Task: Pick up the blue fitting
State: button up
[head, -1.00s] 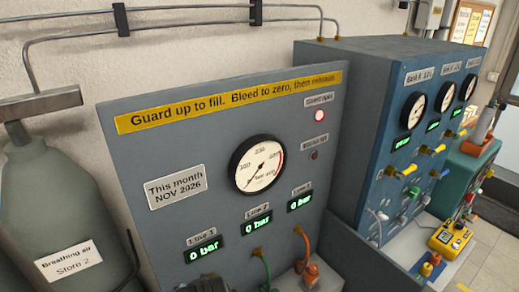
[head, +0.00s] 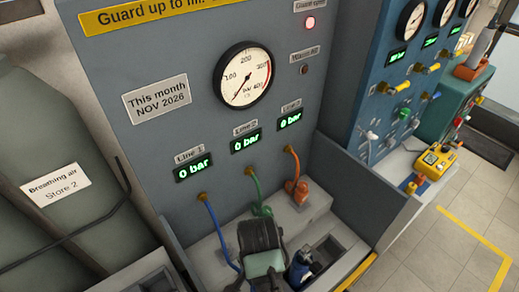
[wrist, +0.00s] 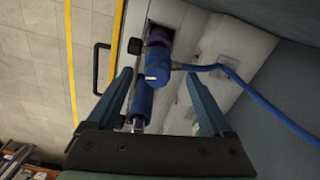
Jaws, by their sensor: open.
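The blue fitting (wrist: 157,68) shows in the wrist view ahead of my gripper (wrist: 158,74), with a blue hose (wrist: 215,68) running off to the right. The gripper's two fingers are apart, one on each side of the fitting in the picture; I see no clear contact. A second blue cylindrical part (wrist: 142,103) shows nearer, beside the left finger. In the head view a blue part (head: 299,268) shows at the bottom beside my wrist, which hides some of the bench. The blue hose (head: 214,222) hangs from Line 1.
A green fitting (head: 262,210) and an orange fitting (head: 297,188) on hoses sit on the grey bench ledge. A dark recess (head: 328,248) lies at the right, by the grey side wall (head: 362,195). The panel with gauge (head: 243,76) rises behind.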

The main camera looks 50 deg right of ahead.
jog(key=f, duration=0.2)
jog(key=f+p, duration=0.1)
jog(key=f, duration=0.2)
jog(key=shift+s+a, duration=0.1)
jog(key=shift+s, duration=0.1)
jog(key=shift+c, duration=0.3)
grip_shut()
